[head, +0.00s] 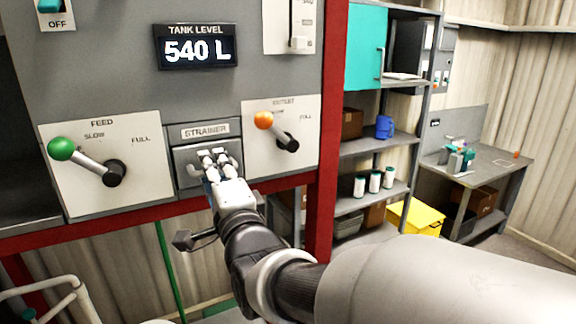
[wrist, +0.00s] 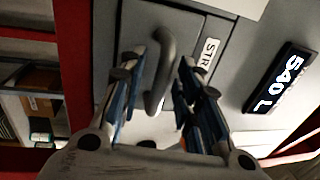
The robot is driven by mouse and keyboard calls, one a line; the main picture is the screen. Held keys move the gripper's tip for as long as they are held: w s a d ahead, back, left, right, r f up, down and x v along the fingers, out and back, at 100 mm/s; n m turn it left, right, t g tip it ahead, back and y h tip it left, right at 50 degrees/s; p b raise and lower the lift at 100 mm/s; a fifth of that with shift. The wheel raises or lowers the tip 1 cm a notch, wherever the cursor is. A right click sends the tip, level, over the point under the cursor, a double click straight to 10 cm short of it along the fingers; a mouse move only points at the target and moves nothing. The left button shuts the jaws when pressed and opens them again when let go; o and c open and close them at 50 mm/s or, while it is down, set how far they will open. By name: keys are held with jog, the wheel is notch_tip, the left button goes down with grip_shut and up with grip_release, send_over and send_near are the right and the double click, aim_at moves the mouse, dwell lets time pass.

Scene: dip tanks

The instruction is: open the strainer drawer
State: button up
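The strainer drawer (head: 184,172) is a small grey front in the panel, under a STRAINER label (head: 206,131). Its front looks flush with its frame, so it appears shut. In the wrist view the drawer front (wrist: 190,32) carries a dark grey bow handle (wrist: 170,52). My gripper (head: 217,160) is in front of the drawer, hiding the handle in the head view. In the wrist view my gripper (wrist: 161,72) is open, with one finger on each side of the handle. Gaps show between handle and fingers; the exact depth of the tips is unclear.
The feed lever with its green knob (head: 62,149) is left of the drawer. The outlet lever with its orange knob (head: 264,120) is close on the right. A red frame post (head: 327,130) stands further right. A shelf (head: 375,145) and workbench (head: 490,160) stand behind.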

grip_shut()
dwell(0.3)
dwell(0.5)
